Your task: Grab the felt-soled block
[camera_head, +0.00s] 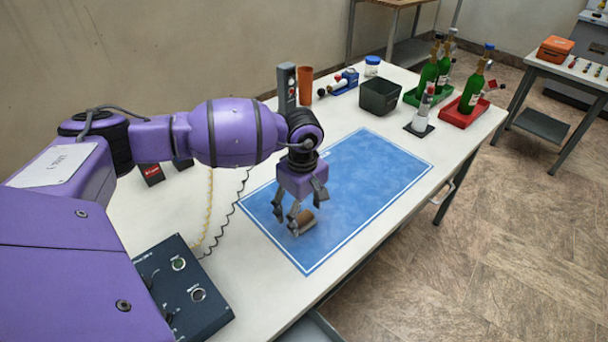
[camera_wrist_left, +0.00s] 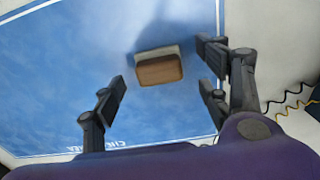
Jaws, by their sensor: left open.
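The felt-soled block (camera_head: 304,220) is a small piece with a brown wooden top and a pale layer beneath it. It lies on the blue mat (camera_head: 370,180). In the left wrist view the block (camera_wrist_left: 160,70) shows between and a little beyond the fingers, apart from them. My left gripper (camera_head: 297,208) is open and points down just above the block; its fingers partly cover the block in the head view. In the left wrist view my left gripper (camera_wrist_left: 163,88) is spread wide with nothing in it. My right gripper is not in view.
A dark control box (camera_head: 185,290) stands at the near left. A grey upright post (camera_head: 286,92), an orange cup (camera_head: 305,85) and a black bin (camera_head: 380,96) stand behind the mat. Green bottles (camera_head: 428,78) stand in trays at the far right. The mat around the block is clear.

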